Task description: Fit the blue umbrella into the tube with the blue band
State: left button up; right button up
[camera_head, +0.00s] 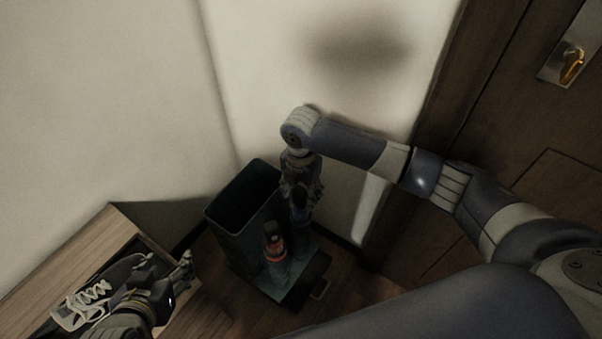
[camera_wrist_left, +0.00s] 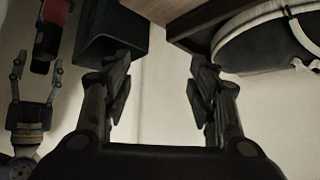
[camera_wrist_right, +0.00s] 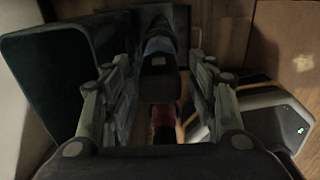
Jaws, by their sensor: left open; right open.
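A dark upright item with a blue section (camera_wrist_right: 158,47), which looks like the blue umbrella, stands between the fingers of my right gripper (camera_wrist_right: 158,95). The gripper is open around it; whether the fingers touch it is unclear. In the head view this gripper (camera_head: 301,203) points down beside the dark bin and covers most of the item. I cannot make out whether its lower end is in a tube, or which part is a blue band. A red and dark item (camera_head: 274,243) stands in front of it. My left gripper (camera_head: 186,265) is open and empty.
A dark green bin (camera_head: 222,240) stands in the corner. A wooden shoe bench (camera_head: 95,240) with shoes (camera_head: 85,305) is at the left, under my left arm. A wall is behind. A wooden door with a brass handle (camera_head: 571,66) is at the right.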

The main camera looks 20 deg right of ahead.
pick_arm(q)
jog(key=s+f+g, duration=0.1)
jog(key=s, duration=0.1)
jog(key=s+a+f+g+p, duration=0.1)
jog(key=s, duration=0.1)
jog(key=s+a+f+g+y, duration=0.1)
jog(key=s, duration=0.1)
jog(key=shift+s+a+f+g, duration=0.1)
jog(key=shift+s+a+g, duration=0.1)
jog(key=shift+s+g, duration=0.2)
pick_arm(e)
notch_tip(320, 180, up, 5)
notch_tip(320, 180, up, 3)
jog(key=shift+f+p, duration=0.1)
jog(key=shift+p, duration=0.55)
pick_arm(q)
jog(key=shift+g, duration=0.9)
jog(key=s, duration=0.2)
jog(key=s+a, duration=0.1)
jog(key=s, duration=0.1)
jog(key=shift+p, duration=0.3)
pick_arm(e)
notch_tip(320, 180, up, 2)
jog(key=shift+r, duration=0.1)
pick_arm(q)
jog(key=shift+w, duration=0.1)
pick_arm(e)
jog(key=shift+r, duration=0.4)
